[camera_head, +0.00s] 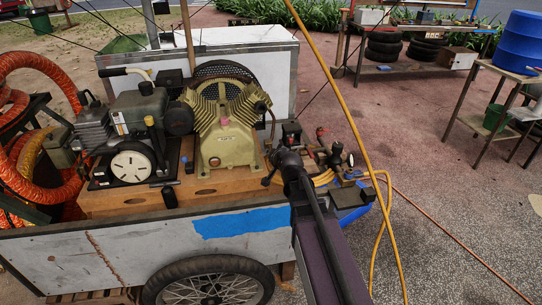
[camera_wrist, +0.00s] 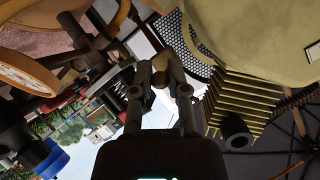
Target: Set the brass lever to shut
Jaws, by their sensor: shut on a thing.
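My gripper shows in the wrist view (camera_wrist: 163,80), its two dark fingers closed on a small brownish, brass-coloured piece (camera_wrist: 160,76) between the tips. I take this piece to be the brass lever; most of it is hidden by the fingers, and I cannot tell its angle. In the head view, my dark arm reaches up from the bottom to the right end of the compressor's wooden deck. There my gripper is mostly hidden behind my wrist, and I cannot make out the lever.
The olive compressor (camera_head: 228,135) and engine (camera_head: 133,130) stand left of my arm on the cart (camera_head: 130,257). Valves and fittings (camera_head: 336,158) crowd its right end. A yellow hose (camera_head: 352,110) passes close to the right.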

